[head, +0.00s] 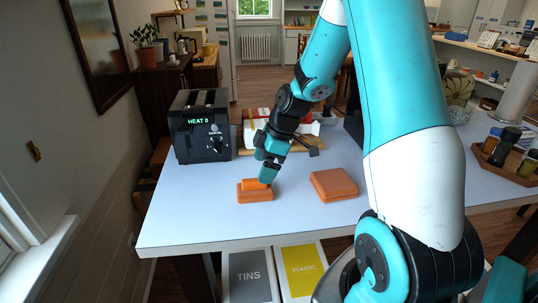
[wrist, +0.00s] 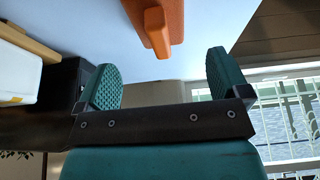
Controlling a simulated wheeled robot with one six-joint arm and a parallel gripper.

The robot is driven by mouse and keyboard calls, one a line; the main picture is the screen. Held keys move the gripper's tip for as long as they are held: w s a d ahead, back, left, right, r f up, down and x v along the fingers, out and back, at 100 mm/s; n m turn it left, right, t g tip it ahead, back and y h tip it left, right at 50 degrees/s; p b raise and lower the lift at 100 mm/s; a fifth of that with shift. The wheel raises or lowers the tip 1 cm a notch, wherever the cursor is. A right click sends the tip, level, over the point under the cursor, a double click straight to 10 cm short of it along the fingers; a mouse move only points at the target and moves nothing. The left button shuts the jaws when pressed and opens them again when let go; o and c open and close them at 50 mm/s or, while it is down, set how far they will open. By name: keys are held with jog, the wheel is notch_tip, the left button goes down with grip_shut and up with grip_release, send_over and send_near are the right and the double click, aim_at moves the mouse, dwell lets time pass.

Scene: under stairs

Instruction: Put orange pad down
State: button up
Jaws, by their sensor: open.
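In the head view a small bright orange pad (head: 252,184) rests on top of a darker orange block (head: 256,196) near the front left of the white table (head: 206,222). My gripper (head: 266,178) is just above and behind the pad, partly covering it. In the wrist view the fingers are spread wide with nothing between them (wrist: 165,82). The pad's end (wrist: 157,42) and the darker block (wrist: 172,14) show beyond the fingertips, at the top of the picture. Whether a finger still touches the pad is hard to tell.
A second flat orange block (head: 334,185) lies to the right on the table. A tray with jars (head: 510,160) is at the far right. The table's front left is clear.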

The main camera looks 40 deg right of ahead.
aim_at(268, 188)
jog(key=s+a+r+m+g, duration=0.1)
jog(key=s+a+r, duration=0.2)
jog(key=a+r, duration=0.3)
jog(key=s+a+r, duration=0.3)
jog(key=a+r, duration=0.1)
jog(key=a, duration=0.4)
jog(key=s+a+r+m, duration=0.1)
jog(key=s+a, duration=0.4)
jog(key=s, duration=0.2)
jog(key=s+a+r+m+g, duration=0.1)
jog(key=s+a+r+m, duration=0.1)
jog(key=s+a, duration=0.3)
jog(key=s, duration=0.3)
jog(key=shift+a+r+g, duration=0.2)
jog(key=shift+a+g, duration=0.05)
jog(key=shift+g, duration=0.05)
jog(key=shift+w, duration=0.1)
